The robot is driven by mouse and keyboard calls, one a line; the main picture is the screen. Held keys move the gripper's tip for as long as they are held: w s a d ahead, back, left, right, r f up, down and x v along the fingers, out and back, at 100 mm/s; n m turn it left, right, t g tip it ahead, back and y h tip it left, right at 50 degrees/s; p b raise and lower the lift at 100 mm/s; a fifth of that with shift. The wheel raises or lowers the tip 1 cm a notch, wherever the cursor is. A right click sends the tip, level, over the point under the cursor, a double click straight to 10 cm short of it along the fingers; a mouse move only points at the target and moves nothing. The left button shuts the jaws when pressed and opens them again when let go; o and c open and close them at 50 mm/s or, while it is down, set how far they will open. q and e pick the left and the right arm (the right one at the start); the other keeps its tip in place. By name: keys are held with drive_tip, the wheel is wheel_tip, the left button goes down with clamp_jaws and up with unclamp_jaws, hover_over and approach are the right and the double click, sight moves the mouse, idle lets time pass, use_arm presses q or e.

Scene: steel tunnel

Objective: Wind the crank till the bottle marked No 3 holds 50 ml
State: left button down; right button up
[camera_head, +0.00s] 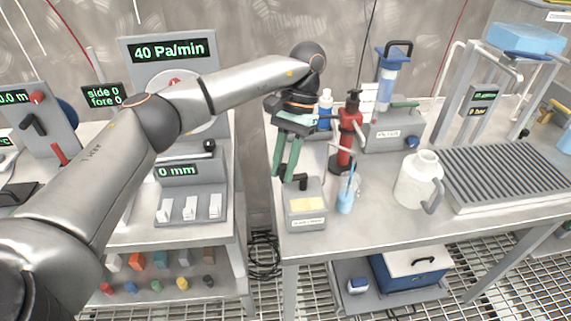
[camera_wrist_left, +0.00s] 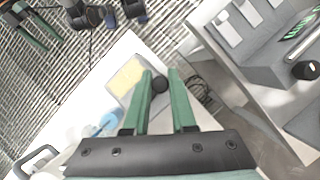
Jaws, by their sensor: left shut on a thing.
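My left gripper (camera_head: 285,172) reaches down over the table. It also shows in the left wrist view (camera_wrist_left: 160,74), its green fingers either side of a round black knob (camera_wrist_left: 160,84). The knob is at the back of a grey box with a pale yellow panel (camera_head: 305,199), and the gripper is shut on it. I cannot tell whether this knob belongs to the crank. A light-blue vessel (camera_head: 346,194) with a stick in it stands right of the box. No marking No 3 or fill level is readable. My right gripper (camera_wrist_left: 34,30) is open and empty in the wrist view.
A red stand (camera_head: 347,138) with side arms rises behind the blue vessel. A white jug (camera_head: 418,180) stands farther right, beside a ribbed grey tray (camera_head: 515,175). A blue bottle (camera_head: 325,112) stands behind. A unit reading 0 mm (camera_head: 180,171) is left, across a gap.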

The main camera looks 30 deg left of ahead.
use_arm(q)
drive_tip(key=shift+w+a+m, duration=0.15)
drive_tip(key=shift+w+m, duration=0.05)
drive_tip(key=shift+m, duration=0.3)
use_arm(e)
drive_tip(key=shift+s, duration=0.1)
use_arm(q)
drive_tip(key=c, duration=0.7)
unclamp_jaws()
drive_tip(key=shift+r, duration=0.1)
use_arm(e)
drive_tip(key=shift+r, duration=0.1)
use_arm(q)
drive_tip(key=p+v, duration=0.2)
drive_tip(key=v, duration=0.4)
drive_tip(key=p+v, duration=0.3)
drive_tip(key=v, duration=0.3)
drive_tip(key=shift+d+r, duration=0.2)
drive_tip(key=shift+d, duration=0.05)
use_arm(e)
drive_tip(key=shift+h, duration=0.3)
drive_tip(key=r, duration=0.1)
drive_tip(key=d+r, duration=0.1)
drive_tip(key=s+r, duration=0.1)
drive_tip(key=shift+d+r, duration=0.3)
drive_tip(key=shift+r, duration=0.05)
drive_tip(key=shift+w, duration=0.1)
